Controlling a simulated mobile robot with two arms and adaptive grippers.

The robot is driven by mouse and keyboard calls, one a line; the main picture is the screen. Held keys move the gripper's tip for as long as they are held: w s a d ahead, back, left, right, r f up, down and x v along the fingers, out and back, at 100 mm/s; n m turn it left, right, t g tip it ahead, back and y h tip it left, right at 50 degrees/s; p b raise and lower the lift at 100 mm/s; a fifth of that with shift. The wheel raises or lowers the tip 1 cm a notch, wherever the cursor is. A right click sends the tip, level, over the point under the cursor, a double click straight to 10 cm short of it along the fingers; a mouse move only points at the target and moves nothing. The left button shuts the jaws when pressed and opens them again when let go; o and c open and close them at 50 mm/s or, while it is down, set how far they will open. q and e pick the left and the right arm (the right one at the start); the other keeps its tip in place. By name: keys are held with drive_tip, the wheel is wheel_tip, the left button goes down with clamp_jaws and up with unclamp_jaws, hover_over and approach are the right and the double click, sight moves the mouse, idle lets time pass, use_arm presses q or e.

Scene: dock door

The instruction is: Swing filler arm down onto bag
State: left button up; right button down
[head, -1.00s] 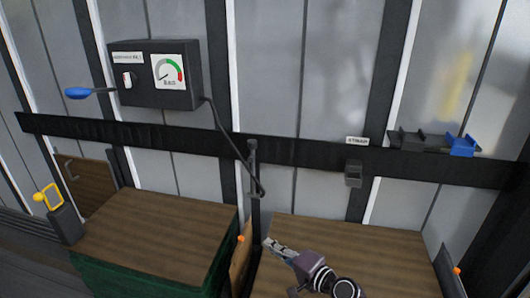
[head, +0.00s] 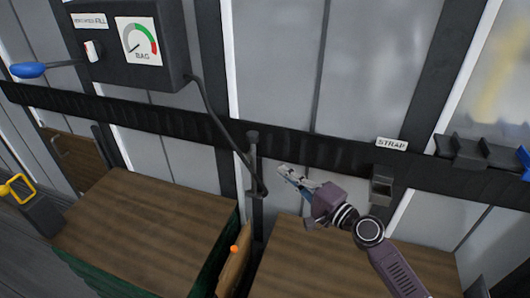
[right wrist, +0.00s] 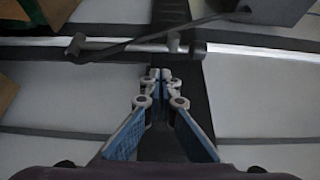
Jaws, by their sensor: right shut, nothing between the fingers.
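The filler arm (head: 256,178) is a dark upright bar beside the wall post, with a black hose from the gauge box ending at it. It looks upright. In the right wrist view the dark bar (right wrist: 135,49) lies across, beyond my fingertips. The bag (head: 236,258) seems to be the narrow brown thing between the two wooden-topped crates, below the arm, with an orange knob (head: 234,249) by it. My right gripper (head: 281,174) is just right of the filler arm, shut and empty; its fingertips (right wrist: 160,76) are together, apart from the bar. My left gripper is out of view.
The gauge box (head: 130,45) with a blue-handled lever (head: 28,70) hangs at upper left. A black rail (head: 330,148) crosses the wall, with a STRAP label (head: 392,144) and blue and black holders at right. A yellow-handled piece (head: 18,188) stands at left.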

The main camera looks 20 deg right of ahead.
sight(263, 157)
drive_tip(key=p+x, duration=0.2)
drive_tip(key=x, duration=0.7)
drive_tip(key=shift+w+a, duration=0.3)
drive_tip(key=shift+w, duration=0.15)
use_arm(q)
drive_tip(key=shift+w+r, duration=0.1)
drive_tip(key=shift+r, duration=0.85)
use_arm(e)
drive_tip(key=shift+f, duration=0.1)
